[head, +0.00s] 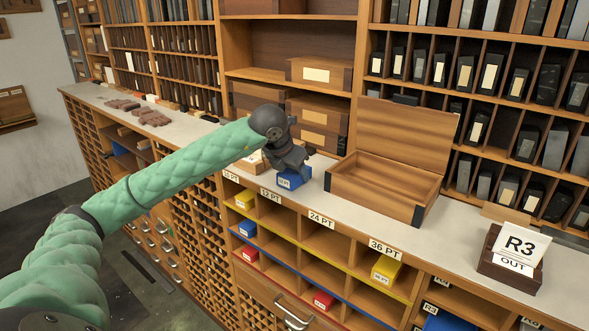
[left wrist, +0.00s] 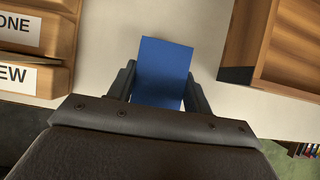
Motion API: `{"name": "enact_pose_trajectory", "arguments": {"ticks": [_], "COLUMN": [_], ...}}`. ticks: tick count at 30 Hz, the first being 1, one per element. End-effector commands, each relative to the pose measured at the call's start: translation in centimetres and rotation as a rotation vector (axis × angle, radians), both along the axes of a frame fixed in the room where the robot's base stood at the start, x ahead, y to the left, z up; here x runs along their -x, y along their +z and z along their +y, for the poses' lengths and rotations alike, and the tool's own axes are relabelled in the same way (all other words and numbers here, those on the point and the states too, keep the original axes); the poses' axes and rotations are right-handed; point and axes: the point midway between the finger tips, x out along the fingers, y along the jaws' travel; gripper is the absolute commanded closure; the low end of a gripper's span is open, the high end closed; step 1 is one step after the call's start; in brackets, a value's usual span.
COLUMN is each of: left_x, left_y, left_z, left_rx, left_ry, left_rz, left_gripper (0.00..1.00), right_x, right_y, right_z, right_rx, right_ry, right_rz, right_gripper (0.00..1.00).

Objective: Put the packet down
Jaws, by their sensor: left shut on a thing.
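A blue packet (head: 291,180) with a white label is at the counter's front edge in the head view, left of the open wooden box. My left gripper (head: 290,165) comes down on it from above and is shut on it. In the left wrist view the blue packet (left wrist: 163,70) lies between the two dark fingers (left wrist: 158,88), with the pale counter (left wrist: 110,50) around it. I cannot tell whether the packet touches the counter. My right gripper is in neither view.
An open wooden box (head: 385,190) stands just right of the packet. Labelled wooden boxes (head: 318,115) stand behind. A block with R3 and OUT cards (head: 512,262) is at the right. Cubbies below hold yellow, blue and red packets. Bare counter (head: 450,220) lies right of the open box.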

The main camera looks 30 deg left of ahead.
Motion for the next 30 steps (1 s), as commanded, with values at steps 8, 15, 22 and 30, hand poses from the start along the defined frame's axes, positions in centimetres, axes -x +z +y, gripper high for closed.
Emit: {"name": "enact_pose_trajectory", "arguments": {"ticks": [8, 15, 22, 30], "left_x": [-0.01, -0.01, 0.01, 0.01], "left_y": [-0.32, -0.47, -0.61, -0.61], "left_z": [0.00, 0.00, -0.02, -0.02], "left_rx": [0.000, 0.000, 0.000, 0.000], "left_ry": [0.000, 0.000, 0.000, 0.000], "left_rz": [-0.003, -0.003, -0.001, -0.001], "left_gripper": [0.95, 0.95, 0.32, 0.28], "right_x": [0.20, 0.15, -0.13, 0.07], "right_y": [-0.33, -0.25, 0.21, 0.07], "right_z": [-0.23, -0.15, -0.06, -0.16], "right_rx": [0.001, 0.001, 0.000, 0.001], "right_ry": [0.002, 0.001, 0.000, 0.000], "right_rz": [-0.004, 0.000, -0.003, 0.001], "right_gripper": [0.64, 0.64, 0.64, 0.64]}}
